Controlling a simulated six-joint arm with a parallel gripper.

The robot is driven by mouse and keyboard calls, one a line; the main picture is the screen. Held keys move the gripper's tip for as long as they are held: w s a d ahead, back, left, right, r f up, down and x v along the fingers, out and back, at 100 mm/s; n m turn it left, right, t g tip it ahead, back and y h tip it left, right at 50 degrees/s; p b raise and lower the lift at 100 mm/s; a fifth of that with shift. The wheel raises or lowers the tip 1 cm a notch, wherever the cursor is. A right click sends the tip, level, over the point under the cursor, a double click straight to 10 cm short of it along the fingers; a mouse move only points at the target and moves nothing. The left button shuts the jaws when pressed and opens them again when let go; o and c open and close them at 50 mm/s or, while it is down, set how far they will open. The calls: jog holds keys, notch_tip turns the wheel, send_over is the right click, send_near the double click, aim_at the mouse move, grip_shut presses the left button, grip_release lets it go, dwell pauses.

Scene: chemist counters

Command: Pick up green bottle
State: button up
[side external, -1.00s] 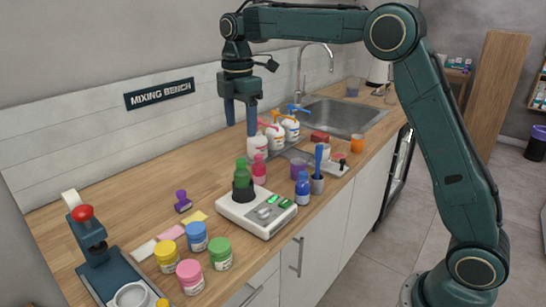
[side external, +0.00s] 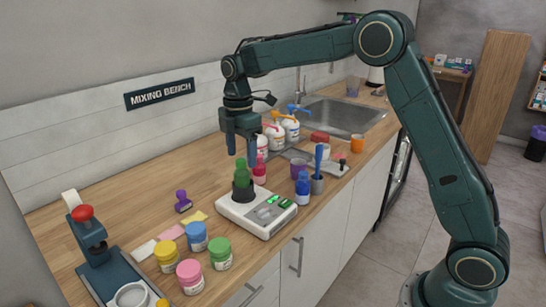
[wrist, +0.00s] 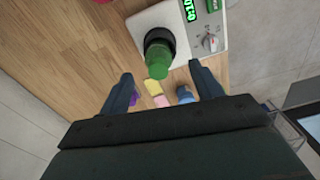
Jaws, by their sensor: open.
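The green bottle (side external: 242,173) stands upright in a dark round holder (side external: 243,192) on a white bench device with green displays (side external: 262,213). In the wrist view the bottle (wrist: 159,60) shows from above, ahead of the fingertips and roughly midway between them. My gripper (side external: 241,148) is open and empty, pointing down just above the bottle, with its fingers apart. In the wrist view both fingers of my gripper (wrist: 162,80) show, one each side. The fingers do not visibly touch the bottle.
A pink bottle (side external: 260,171) stands close behind the green one, and a blue bottle (side external: 303,188) to its right. Pump bottles (side external: 291,127) stand near the sink (side external: 345,117). Several lidded jars (side external: 196,238) and a purple stamp (side external: 182,202) are at the left front.

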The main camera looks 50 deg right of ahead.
aim_at(241, 161)
jog(key=shift+f, duration=0.3)
jog(key=shift+w+a+f, duration=0.1)
jog(key=shift+f, duration=2.55)
jog(key=c, duration=1.2)
jog(key=shift+r, duration=0.2)
notch_tip(241, 161, up, 20)
jog(key=shift+f, duration=0.15)
